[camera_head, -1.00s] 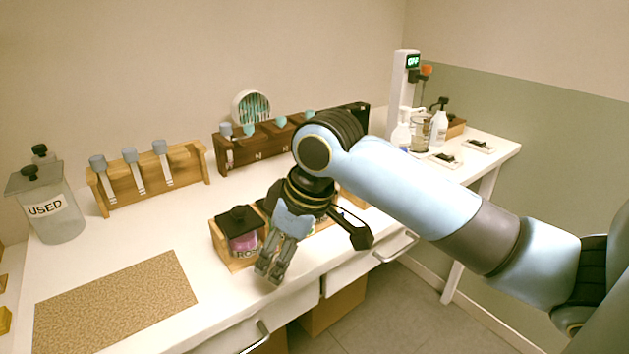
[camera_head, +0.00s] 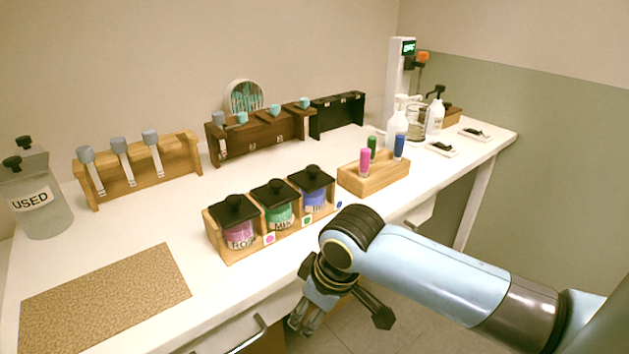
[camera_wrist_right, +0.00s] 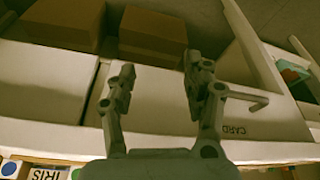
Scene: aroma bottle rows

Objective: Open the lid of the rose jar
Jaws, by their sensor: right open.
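My left gripper is out of view.
A wooden block (camera_head: 372,180) with colored markers stands right of the jars. Behind are racks with grey (camera_head: 140,178) and teal-capped (camera_head: 255,148) items. A "USED" container (camera_head: 40,210) and a cork mat (camera_head: 105,300) are at the left. Drawers sit below the table edge.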

